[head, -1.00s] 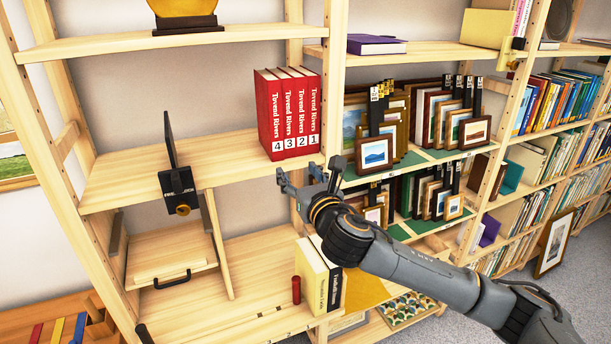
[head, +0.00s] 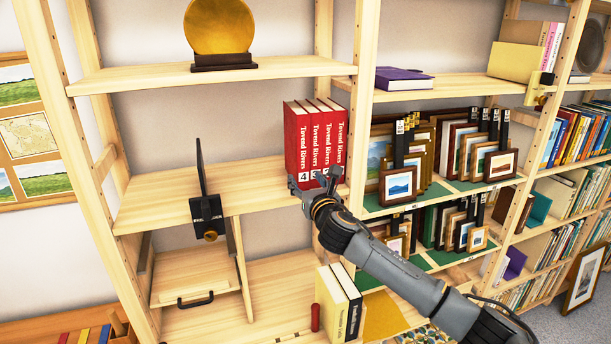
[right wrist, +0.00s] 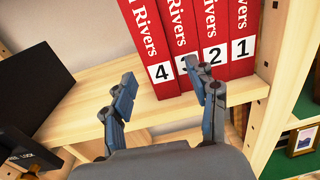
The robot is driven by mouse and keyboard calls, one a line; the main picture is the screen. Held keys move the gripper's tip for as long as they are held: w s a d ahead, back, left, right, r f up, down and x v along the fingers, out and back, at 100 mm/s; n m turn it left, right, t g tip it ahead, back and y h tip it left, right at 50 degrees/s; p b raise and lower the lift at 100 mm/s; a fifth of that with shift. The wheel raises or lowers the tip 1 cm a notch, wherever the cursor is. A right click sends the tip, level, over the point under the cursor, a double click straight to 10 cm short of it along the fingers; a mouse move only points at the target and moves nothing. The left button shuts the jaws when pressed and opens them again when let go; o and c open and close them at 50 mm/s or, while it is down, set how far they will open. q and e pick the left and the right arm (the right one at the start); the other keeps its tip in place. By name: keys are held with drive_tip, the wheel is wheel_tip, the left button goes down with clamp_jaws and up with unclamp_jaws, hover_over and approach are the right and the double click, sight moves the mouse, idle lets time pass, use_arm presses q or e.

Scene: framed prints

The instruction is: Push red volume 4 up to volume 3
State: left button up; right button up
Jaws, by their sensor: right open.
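Red volume 4 (head: 297,140) stands upright at the left end of a row of red "Tavend Rivers" books on the middle shelf. Its spine also shows in the right wrist view (right wrist: 145,40). Volume 3 (head: 316,135) stands directly to its right, followed by volumes 2 and 1; I cannot tell whether volumes 4 and 3 touch. My right gripper (head: 313,182) is open and empty before the row's lower part. In the right wrist view (right wrist: 165,90), its left finger is left of volume 4 and its right finger hides most of volume 3's number. My left gripper is not in view.
A black lock-like stand (head: 208,215) is on the same shelf further left, with bare shelf (head: 245,180) between it and the books. A shelf upright (head: 360,100) rises to the right of volume 1. Framed prints (head: 397,184) stand beyond it.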

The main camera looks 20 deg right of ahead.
drive_tip(key=shift+w, duration=0.6)
clamp_jaws()
